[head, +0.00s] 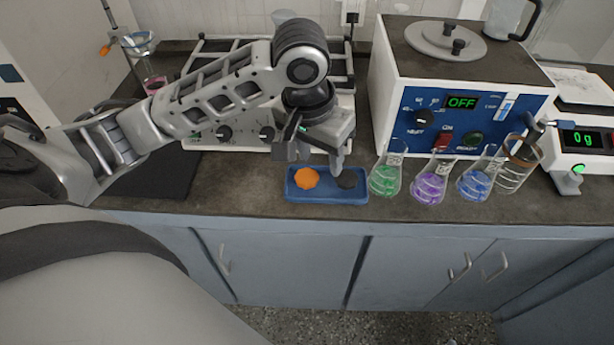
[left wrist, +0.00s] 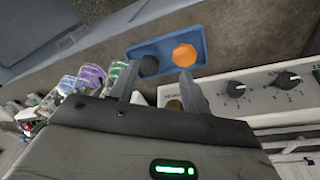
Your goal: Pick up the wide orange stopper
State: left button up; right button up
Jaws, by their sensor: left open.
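The wide orange stopper (head: 306,179) lies in the left part of a small blue tray (head: 327,197) near the counter's front edge. A dark stopper (head: 347,181) lies in the tray's right part. My left gripper (head: 318,162) is open and empty, above the tray's back side. In the left wrist view the orange stopper (left wrist: 185,55) and the dark stopper (left wrist: 148,66) show beyond the fingertips of my left gripper (left wrist: 157,84). Neither stopper is between the fingers. My right gripper is not in view.
Several flasks with green (head: 385,180), purple (head: 429,187) and blue liquid (head: 474,184) stand just right of the tray. A blue-fronted machine (head: 465,120) reading OFF stands behind them. A white device with knobs (head: 230,133) is behind my left arm. A scale (head: 580,140) is at the right.

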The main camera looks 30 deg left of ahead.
pick_arm(q)
jog(key=n, duration=0.2)
send_near(307, 176)
jog(key=shift+y, duration=0.4)
jog(key=f, duration=0.3)
jog(key=w+f+b, duration=0.1)
jog(key=f, duration=0.5)
jog(key=shift+w+d+f, duration=0.25)
jog(key=shift+f, duration=0.1)
jog(key=c, duration=0.6)
